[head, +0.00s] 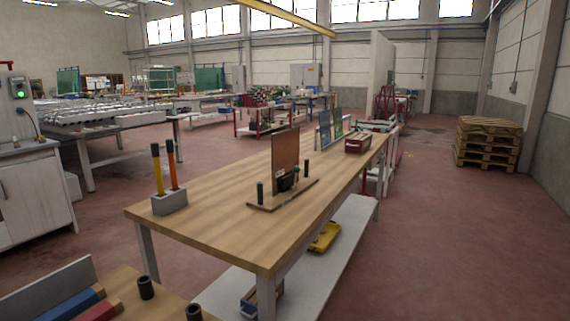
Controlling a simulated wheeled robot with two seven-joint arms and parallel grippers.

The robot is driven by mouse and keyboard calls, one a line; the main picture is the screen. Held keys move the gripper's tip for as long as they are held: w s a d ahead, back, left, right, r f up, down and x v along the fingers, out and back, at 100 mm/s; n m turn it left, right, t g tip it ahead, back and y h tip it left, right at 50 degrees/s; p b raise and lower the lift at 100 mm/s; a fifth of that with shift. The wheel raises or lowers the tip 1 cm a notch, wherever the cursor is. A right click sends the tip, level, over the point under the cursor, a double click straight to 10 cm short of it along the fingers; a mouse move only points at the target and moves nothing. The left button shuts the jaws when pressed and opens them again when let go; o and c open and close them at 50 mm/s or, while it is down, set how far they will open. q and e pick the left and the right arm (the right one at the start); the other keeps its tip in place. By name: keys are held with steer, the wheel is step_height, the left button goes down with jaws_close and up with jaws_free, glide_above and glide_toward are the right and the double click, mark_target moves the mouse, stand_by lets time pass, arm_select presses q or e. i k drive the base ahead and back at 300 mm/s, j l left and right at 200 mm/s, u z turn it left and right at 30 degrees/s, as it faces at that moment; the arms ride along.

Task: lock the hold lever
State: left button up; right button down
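A small fixture with a wooden base (264,206) stands on the long wooden workbench (225,218). A brown, upright panel (285,150) stands in it. A dark clamp body (286,183) sits at the panel's lower edge, with a small lever-like part with a greenish tip (295,171) beside it. This may be the hold lever; it is too small to tell whether it is locked. Short black posts stand at both ends of the base, one at the left (260,193) and one at the right (306,167). Neither of my grippers is in view.
A grey block (169,203) holds two handled tools on the bench's left. A red box (357,145) and upright glass panes (325,131) stand at the far end. A nearer table (128,304) fills the lower left. Floor at right (440,230) is clear; pallets (487,142) stand beyond.

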mark_target(297, 169)
steer(key=i+l+u, duration=0.25)
steer(key=i+l, duration=0.25)
steer(key=i+l+u, duration=0.15)
steer(key=l, duration=0.25)
steer(key=i+l+u, duration=0.15)
steer(key=i+l, duration=0.2)
steer(key=i+l+u, duration=0.15)
steer(key=l, duration=0.25)
steer(key=i+l+u, duration=0.1)
steer(key=i+l, duration=0.15)
steer(key=l, duration=0.15)
